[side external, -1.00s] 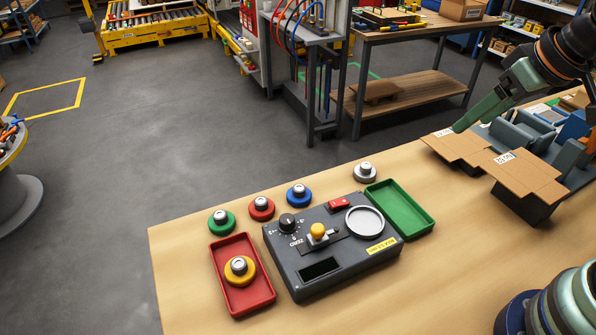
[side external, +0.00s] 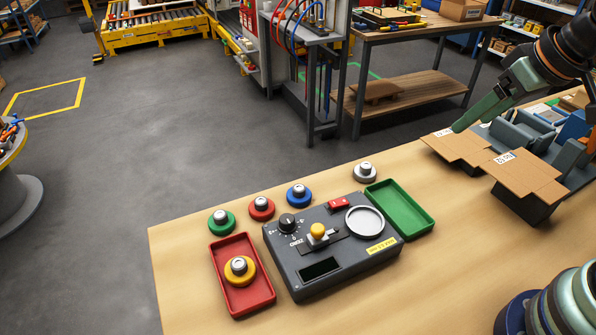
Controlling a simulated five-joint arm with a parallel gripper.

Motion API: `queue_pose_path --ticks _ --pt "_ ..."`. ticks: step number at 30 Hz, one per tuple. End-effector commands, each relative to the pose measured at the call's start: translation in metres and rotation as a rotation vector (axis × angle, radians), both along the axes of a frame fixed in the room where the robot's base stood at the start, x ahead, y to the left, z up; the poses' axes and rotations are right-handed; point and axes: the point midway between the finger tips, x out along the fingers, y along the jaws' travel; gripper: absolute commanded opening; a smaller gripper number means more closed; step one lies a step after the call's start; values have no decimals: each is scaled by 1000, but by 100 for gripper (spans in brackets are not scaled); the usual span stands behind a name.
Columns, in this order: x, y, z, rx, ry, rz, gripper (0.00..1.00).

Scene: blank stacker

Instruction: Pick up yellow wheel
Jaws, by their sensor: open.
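The yellow wheel (side external: 240,270) has a silver hub and lies flat in the red tray (side external: 262,299) at the front left of the table. Nothing covers it. My gripper (side external: 490,106) is at the upper right, above the cardboard flaps and far from the wheel. It is open, and I see nothing held in it; only part of it shows clearly.
Opened cardboard boxes (side external: 525,180) stand under my gripper.

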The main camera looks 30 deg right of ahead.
Motion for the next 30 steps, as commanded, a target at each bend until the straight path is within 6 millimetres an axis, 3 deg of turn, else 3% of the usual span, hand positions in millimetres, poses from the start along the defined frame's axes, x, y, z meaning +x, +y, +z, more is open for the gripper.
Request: queue_pose_path --ticks 6,11,20,26,30 --pt "3 4 2 -6 6 24 72" --pt "23 27 12 -43 51 167 72" --pt "78 116 20 -160 162 619 72" --pt "102 190 5 -238 225 925 72" --pt "108 247 -16 -292 264 1143 72"
